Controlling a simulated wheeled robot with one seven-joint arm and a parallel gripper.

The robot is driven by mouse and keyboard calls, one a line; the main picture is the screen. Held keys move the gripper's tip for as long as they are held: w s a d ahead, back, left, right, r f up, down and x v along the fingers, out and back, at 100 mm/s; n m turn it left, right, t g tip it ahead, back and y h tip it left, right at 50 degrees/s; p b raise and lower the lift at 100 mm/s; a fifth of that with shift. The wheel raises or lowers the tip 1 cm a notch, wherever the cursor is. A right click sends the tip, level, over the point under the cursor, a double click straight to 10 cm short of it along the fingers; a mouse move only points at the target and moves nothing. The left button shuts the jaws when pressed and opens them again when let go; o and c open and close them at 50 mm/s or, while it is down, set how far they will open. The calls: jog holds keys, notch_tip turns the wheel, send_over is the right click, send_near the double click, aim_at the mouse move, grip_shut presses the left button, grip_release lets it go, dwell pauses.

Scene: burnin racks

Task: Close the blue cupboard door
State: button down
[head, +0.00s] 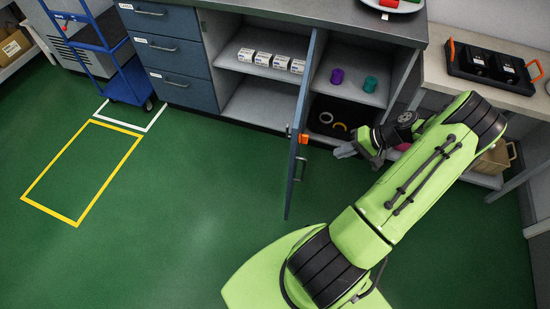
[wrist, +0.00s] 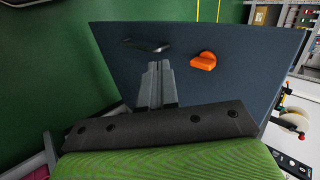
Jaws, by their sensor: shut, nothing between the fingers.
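The blue cupboard door (head: 297,125) stands open, swung out from the cupboard and seen nearly edge-on in the head view. In the wrist view its broad blue face (wrist: 245,65) fills much of the picture, with a dark handle (wrist: 147,45) and an orange knob (wrist: 203,61). My gripper (head: 345,151) is to the right of the door, at about the orange knob's height in the picture. In the wrist view the shut, empty fingers (wrist: 158,66) point at this face, below the handle and left of the knob. I cannot tell whether they touch it.
The open cupboard holds small white boxes (head: 272,60) left of the door, and a purple spool (head: 337,76) and a teal spool (head: 370,84) right of it. Blue drawers (head: 178,53) and a blue cart (head: 128,82) stand left. The green floor (head: 190,190) left of the door is clear.

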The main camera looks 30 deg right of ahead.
aim_at(304, 160)
jog(key=shift+t, duration=0.3)
jog(key=b+x, duration=0.1)
jog(key=x, duration=0.3)
jog(key=b+x, duration=0.1)
jog(key=x, duration=0.4)
jog(key=a+r+b+x, duration=0.1)
jog(key=x, duration=0.3)
jog(key=shift+w+a+f, duration=0.15)
jog(key=shift+w, duration=0.4)
